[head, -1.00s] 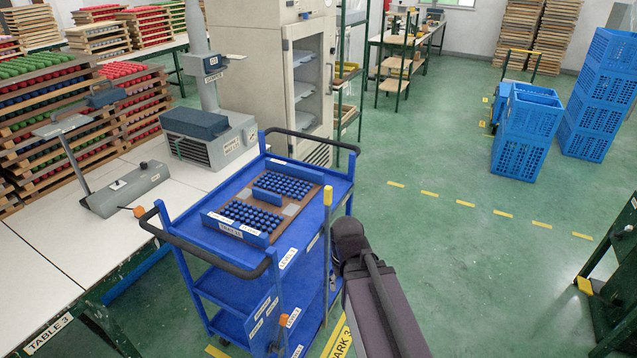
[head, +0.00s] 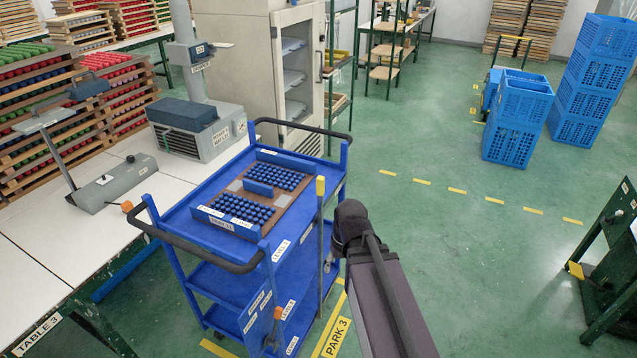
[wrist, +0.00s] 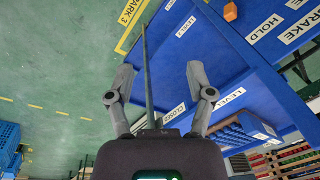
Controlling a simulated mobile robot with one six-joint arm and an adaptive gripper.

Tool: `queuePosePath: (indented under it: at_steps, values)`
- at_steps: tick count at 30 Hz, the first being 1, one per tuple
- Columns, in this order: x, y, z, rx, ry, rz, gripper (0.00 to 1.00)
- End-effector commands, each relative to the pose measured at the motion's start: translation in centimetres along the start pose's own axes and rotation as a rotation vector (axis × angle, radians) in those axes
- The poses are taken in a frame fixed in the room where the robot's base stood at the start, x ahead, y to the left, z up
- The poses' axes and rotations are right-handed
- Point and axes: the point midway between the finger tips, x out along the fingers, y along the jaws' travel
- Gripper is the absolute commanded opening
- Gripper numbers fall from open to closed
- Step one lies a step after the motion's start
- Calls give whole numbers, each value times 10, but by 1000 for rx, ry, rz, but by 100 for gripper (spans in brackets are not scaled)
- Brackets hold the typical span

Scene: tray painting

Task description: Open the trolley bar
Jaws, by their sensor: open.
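The blue trolley (head: 215,236) stands beside the white table in the head view. A thin upright bar (head: 319,230) with a yellow top is at its right front side. In the wrist view the bar (wrist: 147,70) runs lengthwise between the fingers of my gripper (wrist: 165,88). My gripper is open, with one finger on each side of the bar; contact is not visible. A CLOSED label (wrist: 174,112) shows on the trolley's side near the right finger. In the head view my dark arm is just right of the trolley, and my gripper cannot be made out.
A tray with blue pieces (head: 236,186) lies on the trolley's top. Table 3 (head: 30,262) is at the left, with a grey machine (head: 197,135) on it. Blue crates (head: 515,125) stand at the back right. Green floor right of the trolley is free, with yellow PARK 3 marking (head: 334,335).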

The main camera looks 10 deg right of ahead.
Motion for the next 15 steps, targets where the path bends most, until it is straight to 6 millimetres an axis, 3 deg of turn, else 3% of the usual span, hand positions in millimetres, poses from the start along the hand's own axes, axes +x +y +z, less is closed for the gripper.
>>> queuePosePath:
  at_steps: [7, 15]
  values:
    - [14, -2, -42, -184, 120, -248, 69]
    - [3, 9, -98, -418, 409, -508, 69]
